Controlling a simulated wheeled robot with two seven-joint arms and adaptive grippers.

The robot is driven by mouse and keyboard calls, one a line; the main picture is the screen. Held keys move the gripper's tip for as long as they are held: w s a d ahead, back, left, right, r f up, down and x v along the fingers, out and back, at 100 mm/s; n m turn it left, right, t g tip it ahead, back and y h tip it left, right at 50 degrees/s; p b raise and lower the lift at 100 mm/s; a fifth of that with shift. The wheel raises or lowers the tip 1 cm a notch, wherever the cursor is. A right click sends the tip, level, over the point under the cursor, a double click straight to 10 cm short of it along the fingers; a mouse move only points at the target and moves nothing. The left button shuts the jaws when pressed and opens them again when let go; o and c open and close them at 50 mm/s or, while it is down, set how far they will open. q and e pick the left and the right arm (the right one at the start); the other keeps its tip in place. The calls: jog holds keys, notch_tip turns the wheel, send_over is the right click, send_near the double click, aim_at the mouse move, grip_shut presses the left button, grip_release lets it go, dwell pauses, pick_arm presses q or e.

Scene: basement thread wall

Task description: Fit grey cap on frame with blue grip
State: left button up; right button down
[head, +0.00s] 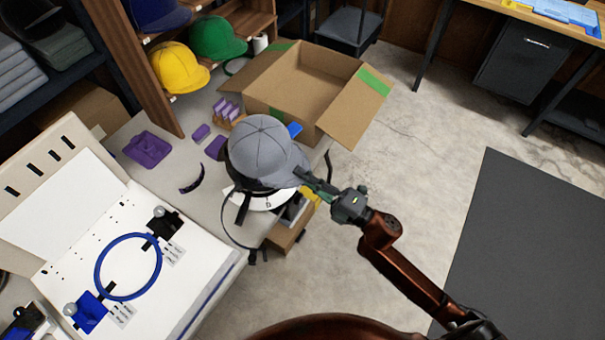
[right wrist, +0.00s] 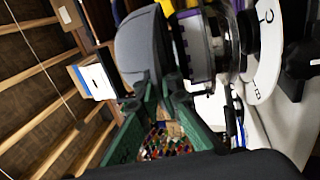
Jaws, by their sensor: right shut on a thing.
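The grey cap (head: 262,148) is above a round white stand (head: 268,201) with dark parts and a hanging black strap (head: 231,238). My right gripper (head: 312,182) is shut on the cap's brim, at the right side. In the right wrist view the cap (right wrist: 140,48) is beside a banded cylinder (right wrist: 197,45) and a white lettered disc (right wrist: 266,48). I cannot tell whether the cap touches the cylinder. A small blue piece (head: 295,130) shows behind the cap; I cannot tell whether it is the frame's blue grip. My left gripper is not in view.
An open cardboard box (head: 317,85) stands behind the cap. Purple pieces (head: 148,148) lie on the table. A white board with a blue hoop (head: 127,298) is at lower left. Yellow (head: 177,68) and green (head: 215,38) caps sit on shelves.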

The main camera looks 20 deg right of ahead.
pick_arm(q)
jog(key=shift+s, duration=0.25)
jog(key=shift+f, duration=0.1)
pick_arm(e)
jog(key=shift+f, duration=0.1)
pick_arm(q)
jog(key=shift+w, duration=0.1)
pick_arm(e)
jog(key=shift+f, duration=0.35)
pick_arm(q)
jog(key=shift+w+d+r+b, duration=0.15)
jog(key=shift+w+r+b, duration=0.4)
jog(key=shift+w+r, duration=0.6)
pick_arm(e)
jog(key=shift+w+a+f, duration=0.1)
jog(key=shift+w+f, duration=0.05)
jog(key=shift+f, duration=0.35)
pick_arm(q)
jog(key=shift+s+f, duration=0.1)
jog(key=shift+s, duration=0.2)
pick_arm(e)
jog(key=shift+f, duration=0.1)
